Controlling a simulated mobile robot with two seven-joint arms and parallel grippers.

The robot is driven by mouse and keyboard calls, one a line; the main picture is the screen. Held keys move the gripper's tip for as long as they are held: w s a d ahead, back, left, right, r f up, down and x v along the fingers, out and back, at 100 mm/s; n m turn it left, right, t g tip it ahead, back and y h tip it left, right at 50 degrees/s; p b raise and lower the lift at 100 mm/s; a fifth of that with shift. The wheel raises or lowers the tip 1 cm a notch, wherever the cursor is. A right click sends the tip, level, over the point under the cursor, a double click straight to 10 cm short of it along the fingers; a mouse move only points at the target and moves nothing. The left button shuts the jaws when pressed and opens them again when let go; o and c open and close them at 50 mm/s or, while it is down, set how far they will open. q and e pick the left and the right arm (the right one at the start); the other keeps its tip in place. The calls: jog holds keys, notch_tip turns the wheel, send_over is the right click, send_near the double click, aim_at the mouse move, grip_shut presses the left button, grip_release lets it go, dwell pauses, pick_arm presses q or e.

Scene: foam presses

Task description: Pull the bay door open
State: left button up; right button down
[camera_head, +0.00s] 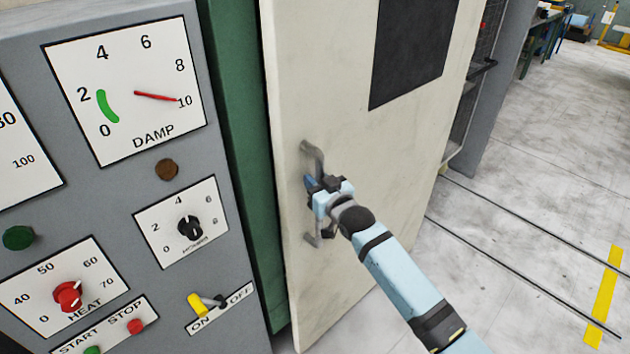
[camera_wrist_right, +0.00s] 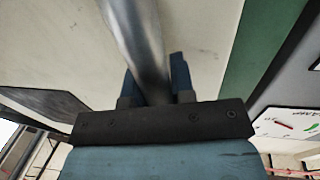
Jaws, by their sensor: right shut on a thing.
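The bay door (camera_head: 385,140) is a tall cream panel with a dark square window (camera_head: 412,45). It stands beside a green frame (camera_head: 243,130), and how far open it is I cannot tell. A grey metal bar handle (camera_head: 313,158) is fixed upright near the door's left edge. My right gripper (camera_head: 314,184) is at the middle of the handle, shut on it. In the right wrist view the handle (camera_wrist_right: 140,45) runs between the two blue fingers (camera_wrist_right: 155,88). My left gripper is not in view.
A grey control panel (camera_head: 180,310) with dials, knobs and a yellow switch (camera_head: 198,303) stands left of the door. Dark floor rails (camera_head: 520,275) run across the floor at right. The pale floor (camera_head: 560,150) there is clear, with a yellow stripe (camera_head: 606,290).

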jog(key=c, duration=1)
grip_release()
jog(key=shift+o, duration=0.2)
jog(key=shift+s+d, duration=0.1)
jog(key=b+v, duration=0.2)
jog(key=v, duration=1.1)
jog(key=shift+s+d, duration=0.2)
jog(key=shift+s, duration=0.05)
jog(key=s+d+f+m+g+h+p, duration=0.1)
jog(key=s+d+f, duration=0.4)
jog(key=s+f, duration=0.6)
jog(key=s+d+f+m+g+h+p, duration=0.1)
jog(key=s+d+f, duration=0.5)
jog(key=s+f, duration=0.6)
jog(key=s+m+g+h, duration=0.1)
jog(key=s+g+h, duration=0.1)
jog(key=s+h, duration=0.1)
jog(key=shift+s+g+h, duration=0.3)
jog(key=shift+s+h, duration=0.1)
jog(key=shift+s, duration=0.4)
